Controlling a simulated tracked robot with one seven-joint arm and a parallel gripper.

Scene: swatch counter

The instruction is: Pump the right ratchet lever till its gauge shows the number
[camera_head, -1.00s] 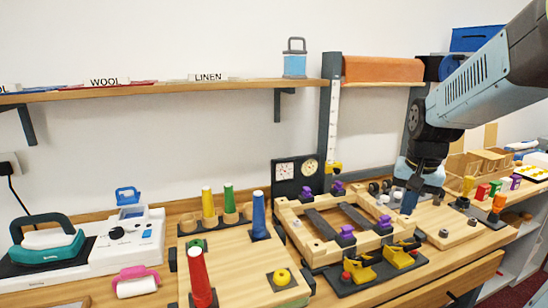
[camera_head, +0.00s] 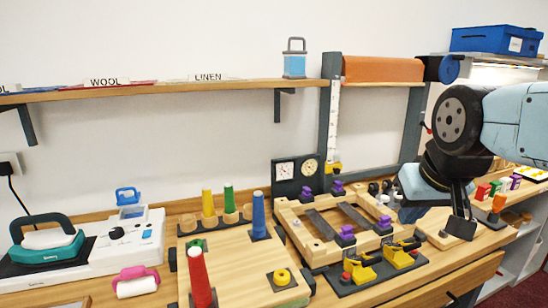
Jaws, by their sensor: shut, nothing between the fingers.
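Two yellow ratchet mechanisms with dark handles stand on a dark base at the bench front: the left one (camera_head: 361,273) and the right one (camera_head: 398,259). A dark panel (camera_head: 297,188) behind the wooden frame bears two round dials, a white left one (camera_head: 285,172) and a cream right one (camera_head: 310,168). Their readings are too small to tell. My gripper (camera_head: 409,214) is shut and empty, pointing down behind and above the right mechanism, apart from it in the picture. My wrist hides part of the bench behind it.
The wooden frame (camera_head: 300,235) with purple knobs lies just behind the mechanisms. A board (camera_head: 240,275) with red and blue cones is left of it. The space above the mechanisms is open.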

